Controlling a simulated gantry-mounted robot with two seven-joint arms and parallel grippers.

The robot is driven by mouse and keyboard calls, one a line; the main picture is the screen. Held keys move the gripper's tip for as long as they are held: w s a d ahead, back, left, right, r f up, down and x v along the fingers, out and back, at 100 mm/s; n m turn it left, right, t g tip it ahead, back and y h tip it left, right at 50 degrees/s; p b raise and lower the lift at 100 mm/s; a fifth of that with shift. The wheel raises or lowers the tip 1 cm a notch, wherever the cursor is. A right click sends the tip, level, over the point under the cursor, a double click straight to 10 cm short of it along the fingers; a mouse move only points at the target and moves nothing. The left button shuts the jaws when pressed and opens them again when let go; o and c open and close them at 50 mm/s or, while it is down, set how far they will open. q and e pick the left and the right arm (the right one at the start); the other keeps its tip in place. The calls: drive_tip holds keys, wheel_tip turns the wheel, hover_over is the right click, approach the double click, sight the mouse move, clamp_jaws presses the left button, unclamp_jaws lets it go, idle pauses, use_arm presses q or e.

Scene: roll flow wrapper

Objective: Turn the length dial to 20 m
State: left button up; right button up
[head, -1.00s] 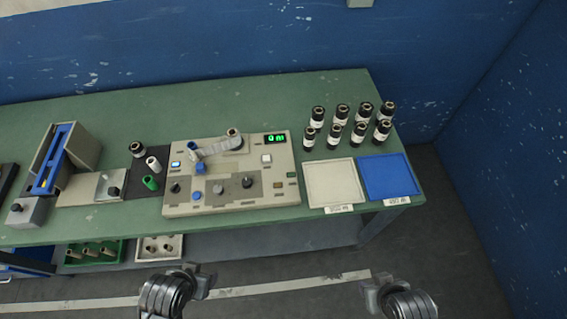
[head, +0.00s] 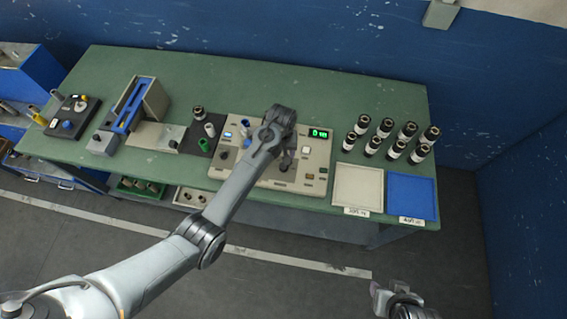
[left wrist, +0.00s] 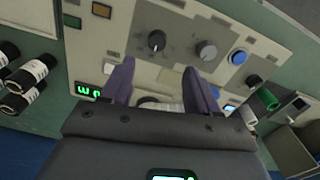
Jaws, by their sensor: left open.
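The grey control panel (head: 318,178) stands on the green bench, and its green display (head: 320,133) seems to read 0 m. In the left wrist view the panel appears turned round, with a black dial (left wrist: 157,41) and a grey dial (left wrist: 206,50) side by side. Their labels are too small to read. My left gripper (head: 288,163) is over the panel's right half, and its arm hides part of the panel. In the left wrist view its open, empty fingers (left wrist: 159,67) point at the panel, with the black dial just beyond the gap. My right gripper (head: 382,296) is low at the front, partly visible.
A blue button (left wrist: 239,57) sits beside the grey dial. Several dark rolls (head: 388,137) stand right of the panel, behind a white tray (head: 358,188) and a blue tray (head: 411,195). A blue-sided fixture (head: 133,103) stands to the left.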

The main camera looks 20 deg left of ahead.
sight(283, 166)
use_arm(q)
drive_tip(key=f, duration=0.3)
drive_tip(key=f+b, duration=0.1)
drive_tip(key=f, duration=0.6)
drive_tip(key=shift+w+d+f+b, duration=0.15)
drive_tip(key=shift+w+f+b, duration=0.1)
drive_tip(key=shift+w+b, duration=0.05)
drive_tip(key=shift+c, duration=0.3)
drive_tip(key=c, duration=1)
